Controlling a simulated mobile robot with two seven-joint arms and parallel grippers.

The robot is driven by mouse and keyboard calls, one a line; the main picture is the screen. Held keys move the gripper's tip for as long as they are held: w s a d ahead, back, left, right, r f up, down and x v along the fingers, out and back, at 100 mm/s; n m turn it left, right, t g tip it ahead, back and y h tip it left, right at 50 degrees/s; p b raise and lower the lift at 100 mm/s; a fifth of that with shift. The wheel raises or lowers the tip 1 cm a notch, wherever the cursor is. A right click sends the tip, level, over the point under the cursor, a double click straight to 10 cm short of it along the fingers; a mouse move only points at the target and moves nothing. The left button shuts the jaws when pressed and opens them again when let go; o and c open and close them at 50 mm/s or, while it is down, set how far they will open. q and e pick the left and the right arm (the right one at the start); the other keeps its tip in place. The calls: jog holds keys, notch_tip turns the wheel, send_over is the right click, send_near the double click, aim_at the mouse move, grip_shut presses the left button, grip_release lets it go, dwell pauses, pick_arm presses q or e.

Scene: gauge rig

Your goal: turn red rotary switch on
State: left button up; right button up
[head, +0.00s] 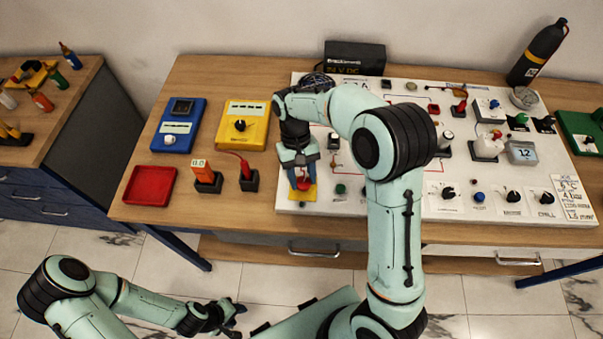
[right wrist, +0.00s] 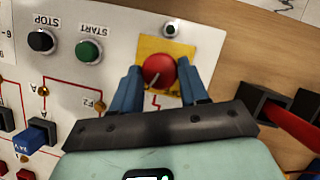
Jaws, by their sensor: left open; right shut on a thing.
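The red rotary switch (head: 303,184) sits on a yellow plate at the near left corner of the white panel. My right gripper (head: 299,172) reaches down over the switch. Its two blue fingers (right wrist: 163,82) stand on either side of the knob, shut on it; the exact contact is partly hidden. My left gripper (head: 232,312) is open and empty, low over the floor in front of the table.
The white panel (head: 435,213) carries many knobs and plugs. Beside the switch are a green START button (right wrist: 88,51) and a black STOP button (right wrist: 41,40). Left of the panel lie a yellow meter (head: 254,112), a blue meter (head: 190,111), a red tray (head: 150,185) and two plug holders.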

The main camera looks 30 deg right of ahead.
pick_arm(q)
jog(key=shift+w+r, duration=0.2)
jog(key=shift+r, duration=0.05)
pick_arm(e)
jog(key=shift+d+m+t+y, duration=0.15)
jog(key=shift+m+y, duration=0.25)
jog(key=shift+m, duration=0.7)
jog(key=shift+d+m+t+y, duration=0.1)
jog(key=shift+m+t+y, duration=0.25)
jog(key=shift+m, duration=0.75)
jog(key=o, duration=1)
jog(key=shift+o, duration=0.2)
pick_arm(q)
jog(key=shift+t, duration=0.3)
jog(key=w+r+p, duration=0.2)
jog(key=w, duration=0.1)
jog(key=shift+w+r, duration=0.1)
jog(key=shift+r, duration=0.25)
pick_arm(e)
jog(key=v, duration=1.3)
